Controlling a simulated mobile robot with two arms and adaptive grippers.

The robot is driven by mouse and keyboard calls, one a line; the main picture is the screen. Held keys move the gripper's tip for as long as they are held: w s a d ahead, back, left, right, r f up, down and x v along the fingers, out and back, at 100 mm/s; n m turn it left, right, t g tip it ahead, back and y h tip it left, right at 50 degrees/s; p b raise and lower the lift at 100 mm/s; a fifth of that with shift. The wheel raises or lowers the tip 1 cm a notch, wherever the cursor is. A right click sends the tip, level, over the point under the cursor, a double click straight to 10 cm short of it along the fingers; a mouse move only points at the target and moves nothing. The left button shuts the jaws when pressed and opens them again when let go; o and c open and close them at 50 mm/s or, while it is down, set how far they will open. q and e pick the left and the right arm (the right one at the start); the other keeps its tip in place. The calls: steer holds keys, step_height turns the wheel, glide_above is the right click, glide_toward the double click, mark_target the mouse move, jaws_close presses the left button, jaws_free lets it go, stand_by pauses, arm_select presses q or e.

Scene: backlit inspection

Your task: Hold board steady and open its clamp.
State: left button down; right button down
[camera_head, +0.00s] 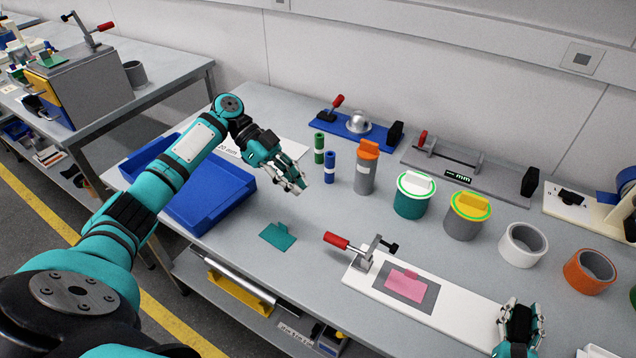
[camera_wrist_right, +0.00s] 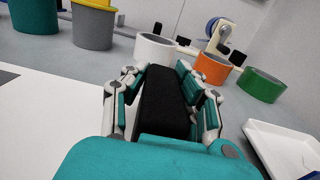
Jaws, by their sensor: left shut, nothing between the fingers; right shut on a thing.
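The white board (camera_head: 455,322) lies on the grey table, with a dark grey pad (camera_head: 428,302) and a pink sheet (camera_head: 403,282) on it. The clamp (camera_head: 368,252) stands at its left end. The clamp's red handle (camera_head: 337,240) points left, and a black tip shows on its right side. My left gripper (camera_head: 298,187) is shut and empty above the table, behind and left of the clamp, apart from it. My right gripper (camera_head: 522,322) is at the board's right end; in the right wrist view its fingers close on a black block (camera_wrist_right: 163,105).
A blue tray (camera_head: 215,203) lies left. A teal card (camera_head: 277,236) lies on otherwise clear table left of the clamp.

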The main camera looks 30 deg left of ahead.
steer(key=shift+f, duration=0.2)
steer(key=c, duration=1)
jaws_free()
steer(key=shift+r, duration=0.1)
steer(key=shift+o, duration=0.2)
